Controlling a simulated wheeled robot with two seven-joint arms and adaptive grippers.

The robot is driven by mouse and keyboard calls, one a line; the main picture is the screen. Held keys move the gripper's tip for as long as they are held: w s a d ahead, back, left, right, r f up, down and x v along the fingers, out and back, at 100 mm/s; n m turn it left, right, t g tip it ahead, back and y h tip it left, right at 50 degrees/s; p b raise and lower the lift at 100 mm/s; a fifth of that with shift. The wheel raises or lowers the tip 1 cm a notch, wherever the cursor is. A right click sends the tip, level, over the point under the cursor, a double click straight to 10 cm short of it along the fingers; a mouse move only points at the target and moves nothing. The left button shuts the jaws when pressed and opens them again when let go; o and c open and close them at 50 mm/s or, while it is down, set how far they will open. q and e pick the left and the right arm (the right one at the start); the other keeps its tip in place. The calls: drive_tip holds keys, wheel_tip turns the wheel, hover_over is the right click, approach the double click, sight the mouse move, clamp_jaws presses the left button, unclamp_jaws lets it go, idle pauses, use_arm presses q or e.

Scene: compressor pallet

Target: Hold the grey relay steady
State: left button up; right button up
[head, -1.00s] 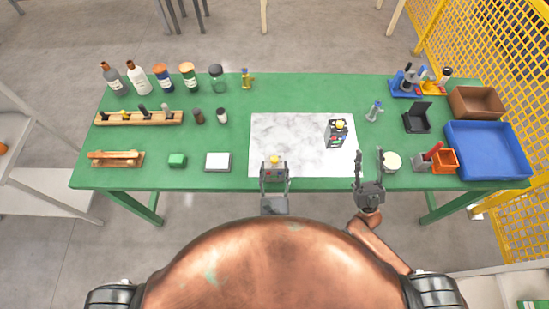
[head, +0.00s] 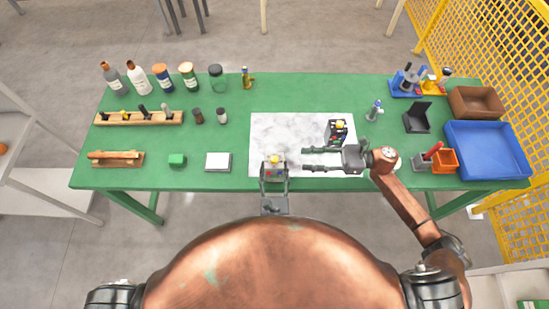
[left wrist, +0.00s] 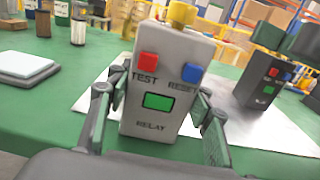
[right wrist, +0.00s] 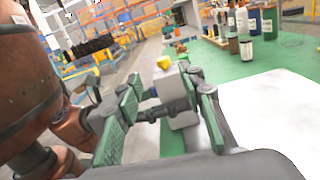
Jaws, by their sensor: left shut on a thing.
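The grey relay (head: 274,173) stands at the front left edge of the white marbled mat. It has a yellow knob on top. In the left wrist view the grey relay (left wrist: 155,115) shows a red TEST button, a blue RESET button and a green screen. My left gripper (left wrist: 152,100) is shut on its sides. My right gripper (head: 306,160) is open and empty over the mat, its fingers pointing left toward the relay but apart from it. In the right wrist view the grey relay (right wrist: 178,100) shows beyond the open fingers, partly hidden.
A blue tray (head: 487,150) and an orange bin (head: 445,160) are at the right.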

sight(278, 159)
drive_tip(key=a, duration=1.2)
drive_tip(key=shift+w+f, duration=0.3)
drive_tip(key=shift+c, duration=0.3)
clamp_jaws()
